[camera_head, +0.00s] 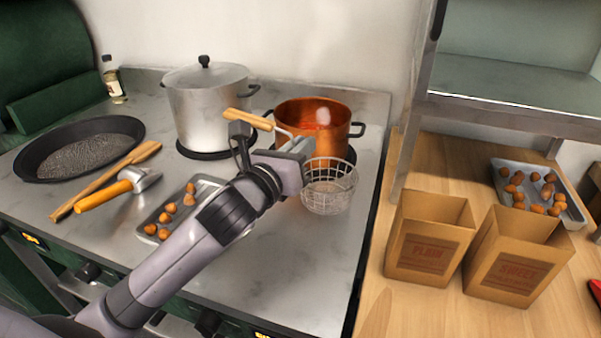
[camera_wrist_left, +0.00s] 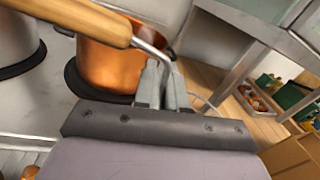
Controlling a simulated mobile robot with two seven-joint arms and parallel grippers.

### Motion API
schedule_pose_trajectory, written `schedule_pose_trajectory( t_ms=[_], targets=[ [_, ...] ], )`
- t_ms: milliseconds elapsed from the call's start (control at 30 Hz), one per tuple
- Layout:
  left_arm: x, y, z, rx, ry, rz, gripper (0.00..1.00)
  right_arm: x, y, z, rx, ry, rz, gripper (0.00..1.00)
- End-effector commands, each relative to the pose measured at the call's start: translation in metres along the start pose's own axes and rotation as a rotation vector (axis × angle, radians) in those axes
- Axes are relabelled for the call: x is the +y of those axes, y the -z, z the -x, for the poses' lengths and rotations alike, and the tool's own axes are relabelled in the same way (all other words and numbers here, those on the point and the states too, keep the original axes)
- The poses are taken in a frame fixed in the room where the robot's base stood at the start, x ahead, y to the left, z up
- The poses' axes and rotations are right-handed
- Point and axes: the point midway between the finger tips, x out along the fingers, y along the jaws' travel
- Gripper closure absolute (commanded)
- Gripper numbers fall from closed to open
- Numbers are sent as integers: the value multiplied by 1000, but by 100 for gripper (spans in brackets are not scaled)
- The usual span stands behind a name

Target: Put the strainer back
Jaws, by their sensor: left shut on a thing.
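The strainer has a wooden handle (camera_head: 247,119) and a round wire basket (camera_head: 328,187). My left gripper (camera_head: 298,147) is shut on the metal neck of the strainer between handle and basket. The basket hangs in front of the copper pot (camera_head: 318,115), over the steel counter. In the left wrist view the wooden handle (camera_wrist_left: 85,20) crosses the upper left, and the closed fingers (camera_wrist_left: 163,85) hold its metal neck. The copper pot also shows behind them (camera_wrist_left: 105,65). My right gripper is not in view.
A lidded steel pot (camera_head: 208,110) stands left of the copper pot. A tray (camera_head: 178,212) with several chestnuts, a wooden spatula (camera_head: 105,180) and a dark pan (camera_head: 45,165) lie to the left. Two boxes, PLAIN (camera_head: 430,235) and SWEET (camera_head: 515,258), stand on the wooden table at right.

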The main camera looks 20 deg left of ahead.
Motion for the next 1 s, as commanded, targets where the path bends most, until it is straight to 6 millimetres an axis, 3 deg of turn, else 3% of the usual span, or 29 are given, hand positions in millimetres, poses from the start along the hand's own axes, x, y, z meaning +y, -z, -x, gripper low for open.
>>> schedule_pose_trajectory(
  t_ms=[300,767,800,833,1000],
  targets=[
    [8,40,0,-2,0,2,100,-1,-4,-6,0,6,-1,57],
    [9,46,0,-2,0,0,100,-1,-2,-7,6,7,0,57],
    [9,46,0,-1,0,0,77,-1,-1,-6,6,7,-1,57],
    [9,46,0,-1,0,0,67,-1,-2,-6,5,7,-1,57],
    [9,46,0,0,0,0,64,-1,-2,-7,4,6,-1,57]
  ],
)
